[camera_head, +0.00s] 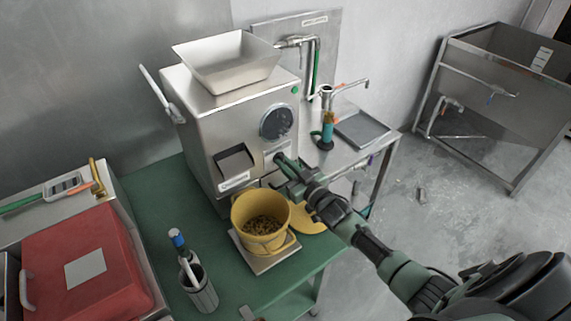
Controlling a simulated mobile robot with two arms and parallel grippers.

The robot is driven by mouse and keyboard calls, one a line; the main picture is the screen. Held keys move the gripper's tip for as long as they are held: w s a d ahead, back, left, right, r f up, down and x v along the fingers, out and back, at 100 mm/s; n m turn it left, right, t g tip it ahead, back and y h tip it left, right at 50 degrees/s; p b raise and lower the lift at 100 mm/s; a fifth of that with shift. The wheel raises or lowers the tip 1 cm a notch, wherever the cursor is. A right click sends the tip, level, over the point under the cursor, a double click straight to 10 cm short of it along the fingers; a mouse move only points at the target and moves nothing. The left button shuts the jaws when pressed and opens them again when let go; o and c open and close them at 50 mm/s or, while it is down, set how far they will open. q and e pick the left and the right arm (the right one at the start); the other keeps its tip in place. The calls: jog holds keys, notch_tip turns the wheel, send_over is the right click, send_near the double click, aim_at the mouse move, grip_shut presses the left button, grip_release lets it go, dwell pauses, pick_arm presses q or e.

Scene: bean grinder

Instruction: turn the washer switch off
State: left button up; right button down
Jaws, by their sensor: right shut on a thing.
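My right gripper (285,170) reaches in from the lower right to the front of the steel bean grinder (232,128), below its round dark dial (276,122) and right of its chute opening (234,161). It is shut on a small part at the grinder's front, mostly hidden by the fingers. I cannot tell whether that part is the washer switch, and its position does not show. A steel tap fixture (327,100) with a blue-green part stands on the metal side table, right of the grinder. My left gripper is not in view.
A yellow pot (262,217) holding brown beans stands below the gripper on the green table (146,193). A cup with a blue-topped tool (200,288) stands at the front. A red case (80,240) is at left, a steel sink (500,105) at right.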

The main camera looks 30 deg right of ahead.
jog(key=shift+m, duration=0.5)
jog(key=c, duration=1.5)
grip_release()
jog(key=s, duration=0.2)
jog(key=s+b, duration=0.1)
jog(key=s, duration=0.2)
jog(key=s+d, duration=0.1)
jog(key=s, duration=0.1)
jog(key=shift+s, duration=0.35)
